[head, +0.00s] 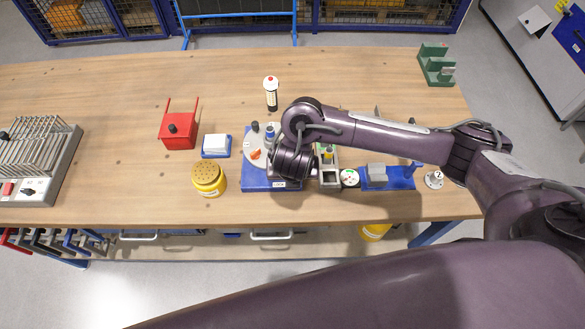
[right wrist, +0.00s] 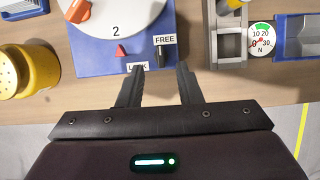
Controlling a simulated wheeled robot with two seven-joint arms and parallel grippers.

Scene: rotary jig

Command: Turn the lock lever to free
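The rotary jig has a blue base (head: 258,186) and a white round dial (head: 251,150). In the right wrist view the dial (right wrist: 95,18) shows a "2" above a red pointer (right wrist: 121,51) on the blue base (right wrist: 90,62). The base carries a "FREE" label and a "LOCK" label, the latter partly covered by a fingertip. A small dark lever (right wrist: 163,54) is just below "FREE". My right gripper (right wrist: 160,72) is open, its fingers apart and empty, with the tips at the base's front edge near the lever. In the head view my right wrist hides it. My left gripper is out of view.
A yellow canister (head: 208,180) stands left of the jig, with a white-topped blue block (head: 216,146) and a red box (head: 178,132) beyond it. A round gauge (head: 349,178) and a blue fixture (head: 398,182) are on the right. The table's back left is clear.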

